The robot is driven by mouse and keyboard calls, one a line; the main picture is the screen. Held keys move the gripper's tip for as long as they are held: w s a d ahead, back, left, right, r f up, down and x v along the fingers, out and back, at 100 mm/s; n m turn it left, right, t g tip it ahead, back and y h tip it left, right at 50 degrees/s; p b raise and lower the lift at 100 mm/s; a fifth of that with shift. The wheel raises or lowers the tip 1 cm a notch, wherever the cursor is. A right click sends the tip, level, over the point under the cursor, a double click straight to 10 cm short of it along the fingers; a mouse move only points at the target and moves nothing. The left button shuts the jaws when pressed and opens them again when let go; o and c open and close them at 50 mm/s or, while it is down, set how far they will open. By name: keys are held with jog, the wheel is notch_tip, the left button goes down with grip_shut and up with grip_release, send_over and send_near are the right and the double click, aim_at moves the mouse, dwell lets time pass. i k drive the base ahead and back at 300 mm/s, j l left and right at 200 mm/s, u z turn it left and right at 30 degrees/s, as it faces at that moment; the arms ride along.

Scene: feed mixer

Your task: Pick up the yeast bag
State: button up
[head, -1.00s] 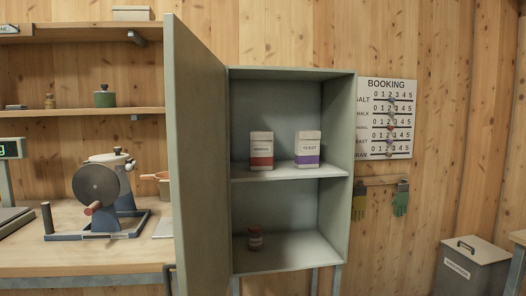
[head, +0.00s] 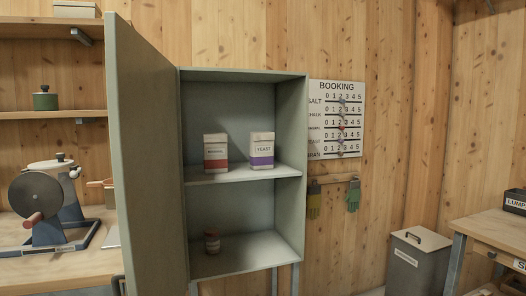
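The yeast bag (head: 262,151) is a small white upright pack with a purple band and the word YEAST. It stands on the middle shelf (head: 243,174) of the open grey-green cabinet (head: 243,76), toward the right side. A similar white pack with a red-brown band (head: 215,153) stands to its left with a gap between them. The bag's front is fully visible. My gripper does not show in the head view.
The cabinet door (head: 146,160) stands open on the left. A mill (head: 48,200) sits on the left bench. A lidded grey bin (head: 418,262) and a table (head: 490,236) are at the right.

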aim_at(261, 144)
jog(key=z, duration=0.5)
jog(key=i+z, duration=0.15)
jog(key=z, duration=0.8)
jog(key=i+j+z, duration=0.1)
jog(key=z, duration=0.4)
jog(key=i+j+z, duration=0.1)
jog(key=z, duration=0.85)
jog(key=j+z, duration=0.2)
jog(key=z, duration=0.3)
jog(key=j+u, duration=0.4)
jog(key=i+j+u, duration=0.2)
jog(key=u, duration=0.2)
jog(key=j+u, duration=0.2)
jog(key=u, duration=0.2)
jog(key=j+u, duration=0.2)
jog(key=u, duration=0.2)
jog(key=i+j+u, duration=0.1)
jog(key=u, duration=0.3)
jog(key=i+j+u, duration=0.1)
jog(key=j+u, duration=0.25)
jog(key=i+j+u, duration=0.2)
jog(key=u, duration=0.2)
